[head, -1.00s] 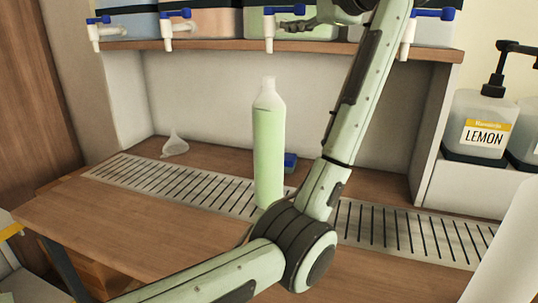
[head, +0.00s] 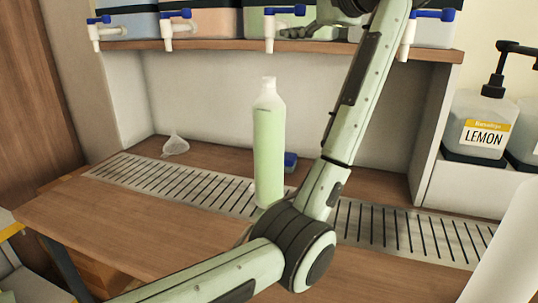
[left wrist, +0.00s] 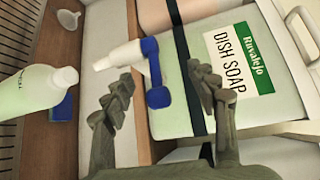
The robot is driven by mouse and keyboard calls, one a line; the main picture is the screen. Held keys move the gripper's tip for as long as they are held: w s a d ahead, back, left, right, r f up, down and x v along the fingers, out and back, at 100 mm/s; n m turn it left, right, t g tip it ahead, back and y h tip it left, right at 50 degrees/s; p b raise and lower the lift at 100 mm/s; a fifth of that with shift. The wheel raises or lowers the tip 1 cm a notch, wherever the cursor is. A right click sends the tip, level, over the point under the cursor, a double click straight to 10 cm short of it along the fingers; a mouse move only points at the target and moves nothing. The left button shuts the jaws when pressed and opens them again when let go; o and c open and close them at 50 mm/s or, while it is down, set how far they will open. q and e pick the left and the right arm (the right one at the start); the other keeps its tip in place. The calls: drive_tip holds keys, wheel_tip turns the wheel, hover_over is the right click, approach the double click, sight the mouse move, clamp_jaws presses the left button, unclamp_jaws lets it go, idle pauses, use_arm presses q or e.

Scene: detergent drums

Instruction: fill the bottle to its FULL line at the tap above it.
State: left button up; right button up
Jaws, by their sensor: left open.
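The bottle (head: 268,150) stands upright on the slotted drain strip below the tap (head: 270,30). Pale green fills it to about its shoulder, near a small dark mark; the exact level against that mark is too small to tell. The tap is white with a blue lever (head: 285,10), set crosswise like the other levers. My left gripper (head: 300,33) is open and empty beside the tap. In the left wrist view its fingers (left wrist: 165,97) are spread around the blue lever (left wrist: 155,75), apart from it. The bottle (left wrist: 30,90) shows at left there. My right gripper is out of view.
The green drum (left wrist: 245,80), labelled DISH SOAP, sits on the shelf (head: 215,44) among other drums with taps. A funnel (head: 175,145) lies at left. A small blue object (head: 290,160) is behind the bottle. A LEMON pump container (head: 478,125) stands at right.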

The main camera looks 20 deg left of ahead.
sight(302, 8)
use_arm(q)
drive_tip(key=shift+p+v, duration=0.35)
drive_tip(key=shift+v, duration=1.8)
drive_tip(key=shift+w, duration=0.1)
